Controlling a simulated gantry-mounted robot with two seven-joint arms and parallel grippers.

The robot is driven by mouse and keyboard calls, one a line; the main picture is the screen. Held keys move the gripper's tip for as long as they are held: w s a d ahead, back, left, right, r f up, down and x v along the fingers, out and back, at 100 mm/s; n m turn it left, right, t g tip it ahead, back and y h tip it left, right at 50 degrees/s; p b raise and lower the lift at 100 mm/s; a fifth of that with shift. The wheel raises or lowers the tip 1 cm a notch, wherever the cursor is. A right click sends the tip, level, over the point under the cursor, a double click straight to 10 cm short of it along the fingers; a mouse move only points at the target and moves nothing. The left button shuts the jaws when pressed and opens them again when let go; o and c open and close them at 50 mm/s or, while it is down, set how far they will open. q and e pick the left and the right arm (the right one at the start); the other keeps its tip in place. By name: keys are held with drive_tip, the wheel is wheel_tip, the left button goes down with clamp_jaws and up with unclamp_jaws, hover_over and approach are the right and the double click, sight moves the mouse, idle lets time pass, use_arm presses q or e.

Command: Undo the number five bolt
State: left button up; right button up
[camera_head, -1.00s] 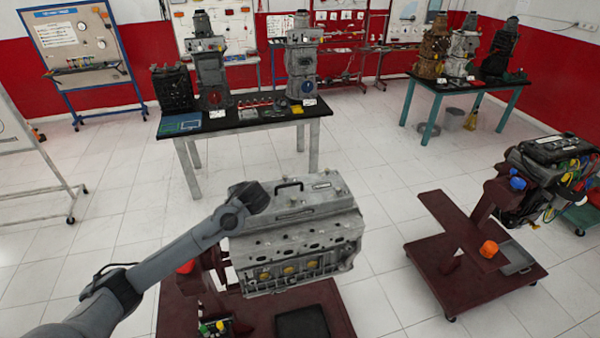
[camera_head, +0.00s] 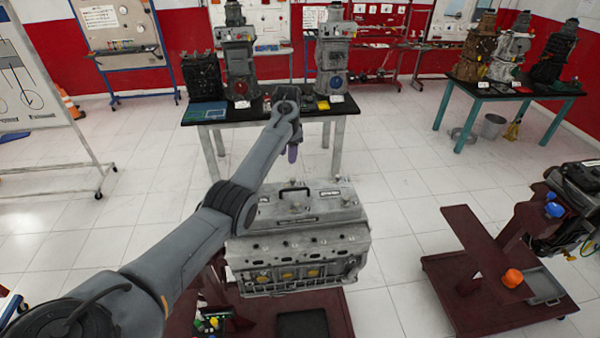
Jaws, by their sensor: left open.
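The grey engine block (camera_head: 297,247) stands in the middle on a dark red stand, with a black handle (camera_head: 294,190) on its top cover. Small bolts show along its near side, but no numbers can be read, so I cannot tell which is the number five bolt. My left arm reaches in from the lower left across the engine's left side. My left gripper (camera_head: 292,154) points down above the engine's far edge, small and partly hidden by the wrist. It is open, apart from the engine, and I see nothing in it. My right gripper is not in view.
The dark red stand base (camera_head: 338,318) holds a black tray (camera_head: 302,324) and small bottles (camera_head: 208,322). A long table (camera_head: 350,106) with engines stands behind. A second red stand (camera_head: 470,230) with an engine is on the right. White floor lies between them.

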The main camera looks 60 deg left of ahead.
sight(293, 179)
use_arm(q)
drive_tip(key=shift+h, duration=0.3)
drive_tip(key=f, duration=0.3)
drive_tip(key=f+p, duration=0.1)
drive_tip(key=f, duration=0.3)
drive_tip(key=w+d+f, duration=0.1)
drive_tip(key=f, duration=0.2)
drive_tip(key=shift+f, duration=0.2)
clamp_jaws()
